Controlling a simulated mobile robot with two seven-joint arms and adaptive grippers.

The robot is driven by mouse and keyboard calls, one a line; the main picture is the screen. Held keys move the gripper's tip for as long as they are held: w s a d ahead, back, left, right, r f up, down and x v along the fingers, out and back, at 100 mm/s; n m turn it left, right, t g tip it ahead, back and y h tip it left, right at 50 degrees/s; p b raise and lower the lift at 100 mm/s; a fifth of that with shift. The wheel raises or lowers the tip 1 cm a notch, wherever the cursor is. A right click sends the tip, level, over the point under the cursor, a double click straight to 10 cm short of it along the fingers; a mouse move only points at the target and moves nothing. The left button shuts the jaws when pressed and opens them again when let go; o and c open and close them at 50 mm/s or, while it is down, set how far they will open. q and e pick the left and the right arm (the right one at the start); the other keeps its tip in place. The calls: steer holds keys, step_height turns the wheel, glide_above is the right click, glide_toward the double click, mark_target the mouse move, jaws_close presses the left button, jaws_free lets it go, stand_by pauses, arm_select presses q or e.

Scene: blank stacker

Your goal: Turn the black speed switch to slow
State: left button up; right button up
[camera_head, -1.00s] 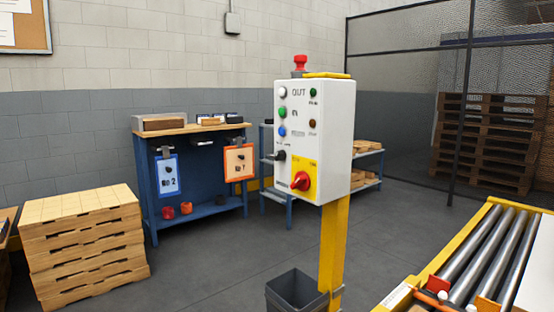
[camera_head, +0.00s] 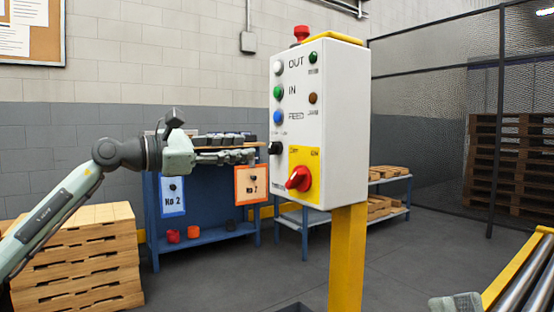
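The black speed switch (camera_head: 275,148) is a small knob near the left edge of the white control box (camera_head: 345,120), below the blue button. Its small labels are too blurred to read, so its setting cannot be told. My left gripper (camera_head: 252,155) reaches in from the left, its fingers pointing right toward the switch. In the picture its tips end just left of the knob, apparently without touching. The fingers are seen nearly edge-on, so their opening is unclear. A grey-green part of my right gripper (camera_head: 456,303) shows at the bottom right edge, mostly cut off.
The box also carries a red and yellow rotary switch (camera_head: 298,179), a red top button (camera_head: 301,33) and several coloured buttons. It stands on a yellow post (camera_head: 347,260). A blue workbench (camera_head: 205,245) stands behind. A roller conveyor (camera_head: 535,275) is at lower right.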

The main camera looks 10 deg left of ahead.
mark_target(270, 146)
arm_select(q)
steer(key=x, duration=0.7)
steer(key=shift+w+d, duration=0.2)
steer(key=shift+w, duration=0.1)
steer(key=shift+c, duration=0.2)
jaws_close()
